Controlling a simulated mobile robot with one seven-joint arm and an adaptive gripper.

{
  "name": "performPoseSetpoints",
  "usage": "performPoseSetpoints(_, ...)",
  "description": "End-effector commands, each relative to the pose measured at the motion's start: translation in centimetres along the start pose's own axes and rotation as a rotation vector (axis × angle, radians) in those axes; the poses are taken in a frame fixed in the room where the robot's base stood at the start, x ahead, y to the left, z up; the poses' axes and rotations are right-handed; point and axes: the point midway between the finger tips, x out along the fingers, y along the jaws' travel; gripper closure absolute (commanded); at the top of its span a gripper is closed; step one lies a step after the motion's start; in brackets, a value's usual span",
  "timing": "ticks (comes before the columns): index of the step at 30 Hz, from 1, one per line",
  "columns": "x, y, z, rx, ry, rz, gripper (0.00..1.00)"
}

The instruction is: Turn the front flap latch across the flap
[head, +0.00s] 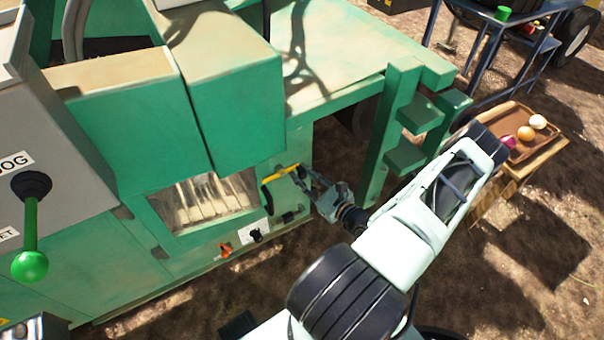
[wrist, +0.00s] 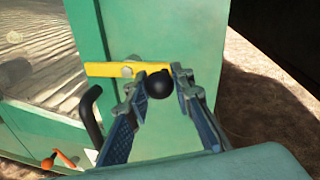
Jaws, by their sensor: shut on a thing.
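The latch is a yellow bar (head: 281,173) on the green front of the machine. In the wrist view the yellow bar (wrist: 103,69) lies nearly level, with a grey pivot bolt near its middle. A black ball knob (wrist: 160,84) sits just below its right part. My gripper (wrist: 159,78) has its fingers closed on either side of this knob, one finger left and one right. In the head view my gripper (head: 303,177) reaches the latch from the right. A black curved handle (wrist: 91,112) is left of and below the bar, beside the flap's window (wrist: 35,50). The flap's exact edges are unclear.
An orange lever (head: 225,250) and a black knob on a white plate (head: 254,233) sit below the window. A green post with steps (head: 392,140) stands right of the gripper. A brown tray (head: 505,145) with onions is farther right. Bare soil lies between.

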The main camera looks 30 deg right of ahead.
Motion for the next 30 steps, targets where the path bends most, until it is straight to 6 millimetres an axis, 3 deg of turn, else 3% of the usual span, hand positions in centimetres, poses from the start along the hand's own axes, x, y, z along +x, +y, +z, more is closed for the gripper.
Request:
performPoseSetpoints(5, 0.0, 0.0, 0.1, 0.0, -0.002, 0.0, 0.61)
performPoseSetpoints(17, -0.8, -0.1, 0.0, 0.0, 0.0, -0.001, 0.6)
performPoseSetpoints(30, -9.4, -0.1, 0.0, 0.001, 0.0, -0.003, 0.6)
